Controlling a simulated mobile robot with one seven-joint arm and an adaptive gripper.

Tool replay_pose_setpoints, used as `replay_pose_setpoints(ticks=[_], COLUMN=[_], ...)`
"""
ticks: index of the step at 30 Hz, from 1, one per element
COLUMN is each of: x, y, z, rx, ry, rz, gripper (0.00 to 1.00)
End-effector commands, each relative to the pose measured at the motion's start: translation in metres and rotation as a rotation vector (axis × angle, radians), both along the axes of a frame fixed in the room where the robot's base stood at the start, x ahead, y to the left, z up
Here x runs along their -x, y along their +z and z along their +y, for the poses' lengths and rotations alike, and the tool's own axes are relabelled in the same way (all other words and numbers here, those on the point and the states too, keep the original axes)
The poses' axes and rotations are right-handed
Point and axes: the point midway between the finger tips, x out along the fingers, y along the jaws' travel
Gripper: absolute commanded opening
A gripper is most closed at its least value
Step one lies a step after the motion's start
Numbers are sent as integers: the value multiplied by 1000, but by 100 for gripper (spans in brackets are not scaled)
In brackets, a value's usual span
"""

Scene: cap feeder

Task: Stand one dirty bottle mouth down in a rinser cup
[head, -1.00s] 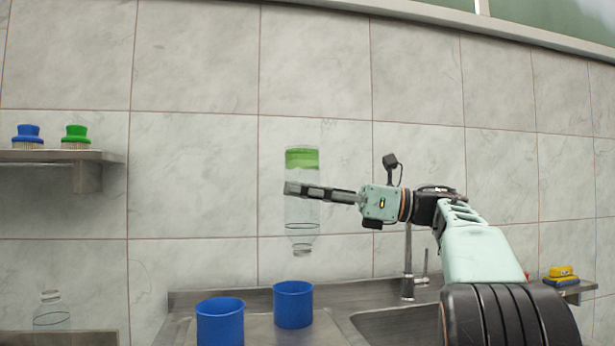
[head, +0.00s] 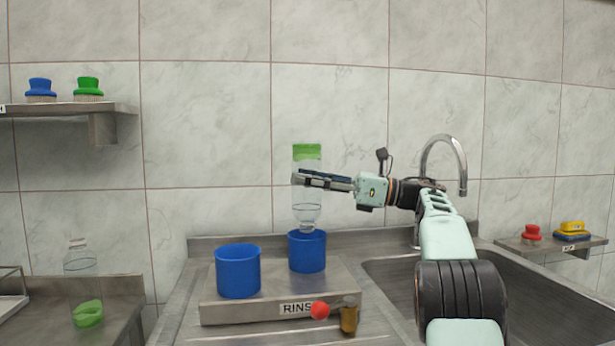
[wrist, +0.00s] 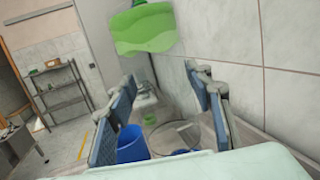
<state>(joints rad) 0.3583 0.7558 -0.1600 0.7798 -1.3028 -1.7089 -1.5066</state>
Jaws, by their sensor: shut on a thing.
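A clear bottle with a green patch near its base (head: 307,152) hangs mouth down in my gripper (head: 302,180), which is shut on its side. The bottle looks upright, with its mouth at the rim of the rear blue rinser cup (head: 307,255). I cannot tell whether the mouth is inside the rim. The front blue cup (head: 238,274) is free, to the left. In the wrist view the green patch (wrist: 145,28) shows above my gripper's two fingers (wrist: 160,112), with a blue cup (wrist: 131,144) below.
The rinser base (head: 230,311) has a red knob (head: 319,310). A sink (head: 400,285) and tap (head: 462,170) lie to the right. Another clear bottle (head: 79,258) and a green item (head: 88,314) are at the left.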

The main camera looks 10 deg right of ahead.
Motion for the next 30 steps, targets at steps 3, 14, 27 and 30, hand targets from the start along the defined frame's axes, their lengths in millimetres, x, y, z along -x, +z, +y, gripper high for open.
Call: replay_pose_setpoints(ticks=[3, 14, 27, 30], x=[0, 0, 0, 0], y=[-24, -73, -76, -79], z=[0, 0, 0, 0], rx=[0, 0, 1, 0], ry=[0, 0, 0, 0], rz=[0, 0, 0, 1], gripper=[30, 30, 30, 30])
